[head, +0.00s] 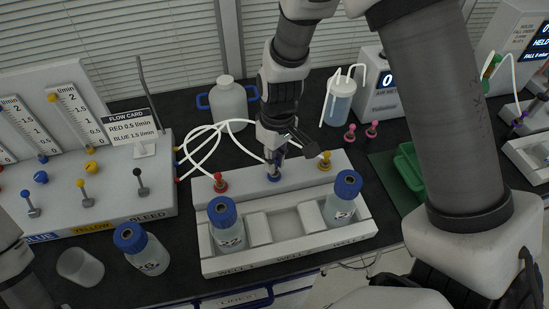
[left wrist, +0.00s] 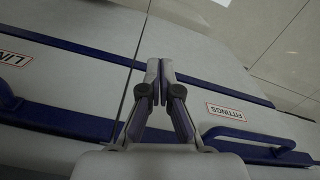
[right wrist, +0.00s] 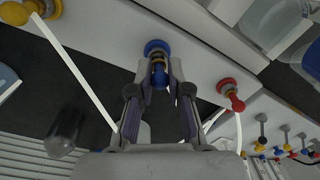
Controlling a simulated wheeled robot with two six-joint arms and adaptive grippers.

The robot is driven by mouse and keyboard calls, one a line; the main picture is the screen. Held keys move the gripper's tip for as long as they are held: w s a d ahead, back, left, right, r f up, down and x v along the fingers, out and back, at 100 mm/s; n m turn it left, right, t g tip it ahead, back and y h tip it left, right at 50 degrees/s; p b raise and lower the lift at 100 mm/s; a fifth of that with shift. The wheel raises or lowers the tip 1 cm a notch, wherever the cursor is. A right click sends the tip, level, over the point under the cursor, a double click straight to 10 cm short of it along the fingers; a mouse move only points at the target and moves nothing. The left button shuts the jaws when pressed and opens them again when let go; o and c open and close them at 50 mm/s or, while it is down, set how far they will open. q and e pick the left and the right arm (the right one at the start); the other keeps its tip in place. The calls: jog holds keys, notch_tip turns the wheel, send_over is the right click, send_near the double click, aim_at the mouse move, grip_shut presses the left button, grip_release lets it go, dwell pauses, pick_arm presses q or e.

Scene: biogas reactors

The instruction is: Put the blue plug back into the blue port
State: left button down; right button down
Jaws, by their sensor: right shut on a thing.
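My right gripper (head: 277,160) points down at the middle of the white rack and is shut on the blue plug, which shows between its fingertips in the right wrist view (right wrist: 160,76). The blue port (head: 274,178) is a blue ring on the rack's rear ledge. In the right wrist view the port (right wrist: 157,47) lies right at the fingertips, in line with the plug. The fingers partly hide the plug, and I cannot tell how deep it sits in the port. My left gripper (left wrist: 160,80) is shut and empty, above the drawer fronts.
A red plug (head: 219,183) and a yellow plug (head: 325,161) flank the port, with white tubes close by. Blue-capped bottles (head: 226,225) (head: 343,198) stand in the rack (head: 290,258). Another bottle (head: 142,249) and an empty beaker (head: 80,267) stand at left. A white jug (head: 228,104) stands behind.

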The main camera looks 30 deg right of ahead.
jog(key=shift+f+b, duration=0.35)
jog(key=shift+f, duration=0.3)
dwell(0.4)
jog(key=c, duration=1)
grip_release()
jog(key=shift+c, duration=0.2)
notch_tip(320, 180, up, 12)
jog(key=shift+w+d, duration=0.15)
jog(key=shift+d, duration=0.2)
